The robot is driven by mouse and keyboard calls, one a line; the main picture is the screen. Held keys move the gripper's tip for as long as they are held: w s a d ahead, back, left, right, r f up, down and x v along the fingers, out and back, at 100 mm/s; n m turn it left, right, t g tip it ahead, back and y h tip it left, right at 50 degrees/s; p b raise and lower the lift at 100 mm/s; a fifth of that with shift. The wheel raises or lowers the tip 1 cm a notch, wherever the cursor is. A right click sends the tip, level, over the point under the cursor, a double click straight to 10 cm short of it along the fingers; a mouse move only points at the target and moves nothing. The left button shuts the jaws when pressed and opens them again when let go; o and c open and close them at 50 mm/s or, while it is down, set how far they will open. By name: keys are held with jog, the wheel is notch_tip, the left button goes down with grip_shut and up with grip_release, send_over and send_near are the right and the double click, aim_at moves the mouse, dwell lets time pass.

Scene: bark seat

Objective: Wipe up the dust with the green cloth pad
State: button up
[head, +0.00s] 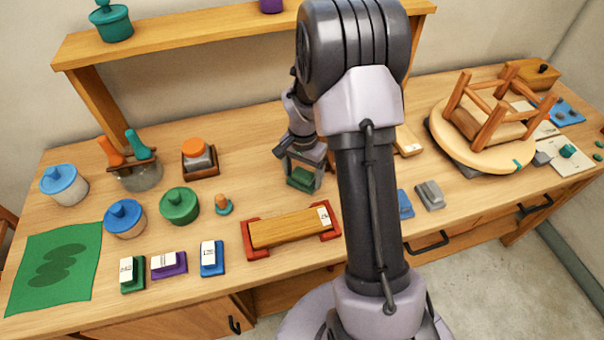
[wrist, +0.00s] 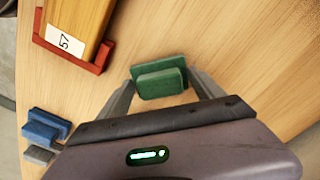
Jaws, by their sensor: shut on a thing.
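The green cloth pad (head: 301,179) is between the fingers of my gripper (head: 303,173), over the middle of the bench behind the wooden board. In the wrist view the green pad (wrist: 160,77) sits between the two grey fingertips, which are shut on its ends. It is a thick block with a smaller raised grip on top. I cannot tell whether its underside touches the bench. I cannot make out any dust in either view. My arm hides part of the bench to the right of the pad.
A wooden board in a red holder (head: 252,251) lies in front of the pad. Blue (head: 405,203) and grey (head: 431,195) blocks lie right of my arm. An upturned stool (head: 485,158) stands further right. Jars (head: 180,208) and a green mat (head: 28,290) are left. Bare wood surrounds the pad.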

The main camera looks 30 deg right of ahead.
jog(key=r, duration=0.2)
jog(key=r+p, duration=0.1)
jog(key=shift+a, duration=0.25)
jog(key=shift+w+r+p, duration=0.1)
jog(key=shift+r+p, duration=1.65)
jog(key=shift+r, duration=0.6)
